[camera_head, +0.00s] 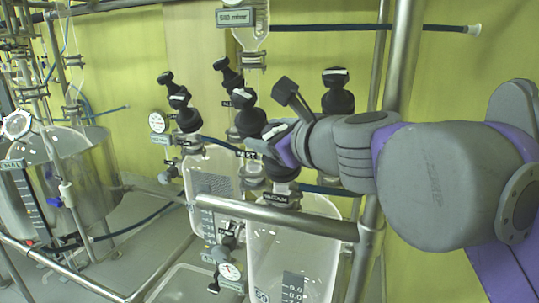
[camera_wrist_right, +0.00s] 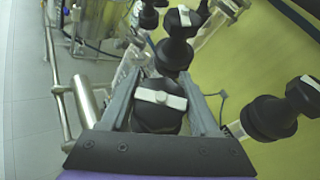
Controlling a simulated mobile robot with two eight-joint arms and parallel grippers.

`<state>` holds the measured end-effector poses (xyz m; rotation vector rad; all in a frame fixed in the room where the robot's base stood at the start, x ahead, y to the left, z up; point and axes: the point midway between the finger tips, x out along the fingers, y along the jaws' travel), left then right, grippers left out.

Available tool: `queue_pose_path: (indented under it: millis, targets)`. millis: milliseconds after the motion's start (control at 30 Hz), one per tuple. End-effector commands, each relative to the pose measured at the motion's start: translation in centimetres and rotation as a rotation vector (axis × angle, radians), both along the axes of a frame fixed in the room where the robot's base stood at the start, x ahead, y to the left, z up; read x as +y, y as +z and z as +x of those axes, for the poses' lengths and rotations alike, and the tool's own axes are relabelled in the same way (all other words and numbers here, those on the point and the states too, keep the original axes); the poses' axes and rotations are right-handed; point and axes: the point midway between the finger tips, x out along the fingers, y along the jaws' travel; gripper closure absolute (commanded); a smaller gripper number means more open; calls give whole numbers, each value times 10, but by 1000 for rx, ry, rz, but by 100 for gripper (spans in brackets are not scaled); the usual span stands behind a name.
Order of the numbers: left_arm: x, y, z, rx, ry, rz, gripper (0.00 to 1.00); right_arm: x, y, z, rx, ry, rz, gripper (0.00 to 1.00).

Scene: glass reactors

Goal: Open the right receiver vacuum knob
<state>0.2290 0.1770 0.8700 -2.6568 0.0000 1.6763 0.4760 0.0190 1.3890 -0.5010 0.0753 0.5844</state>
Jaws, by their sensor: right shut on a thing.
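In the head view, my right gripper (camera_head: 273,138) reaches in from the right over the right receiver. It is at a black vacuum knob (camera_head: 280,168), just above a label reading VACUUM (camera_head: 277,198); the gripper hides the knob's top. In the right wrist view, the fingers of my right gripper (camera_wrist_right: 160,78) stand on both sides of the black knob with a white bar (camera_wrist_right: 160,98) and are shut on it. The white bar lies roughly crosswise between the fingers, slightly tilted. The right receiver vessel (camera_head: 310,245) is clear glass. My left gripper is not in view.
Other black knobs stand close by: one behind (camera_head: 337,92), one left (camera_head: 247,118), and one at the right in the wrist view (camera_wrist_right: 270,117). A metal rail (camera_head: 285,217) crosses in front of the receivers. A large glass reactor (camera_head: 70,175) stands at left.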

Motion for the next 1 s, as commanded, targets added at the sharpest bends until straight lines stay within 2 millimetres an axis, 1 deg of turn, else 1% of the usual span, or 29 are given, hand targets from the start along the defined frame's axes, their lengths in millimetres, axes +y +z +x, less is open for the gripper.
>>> queue_pose_path:
  millis: [67, 200, 400, 600, 1000]
  targets:
    - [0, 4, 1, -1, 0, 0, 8, 0, 0, 0, 10, 51, -32, 94]
    - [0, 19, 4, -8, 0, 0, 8, 3, 3, -2, 24, 132, -75, 94]
    - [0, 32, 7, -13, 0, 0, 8, 5, 1, -4, 37, 211, -116, 94]
    - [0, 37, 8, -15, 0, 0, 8, 6, 0, -5, 46, 247, -135, 94]
    - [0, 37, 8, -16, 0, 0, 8, 6, -1, -6, 48, 257, -137, 94]
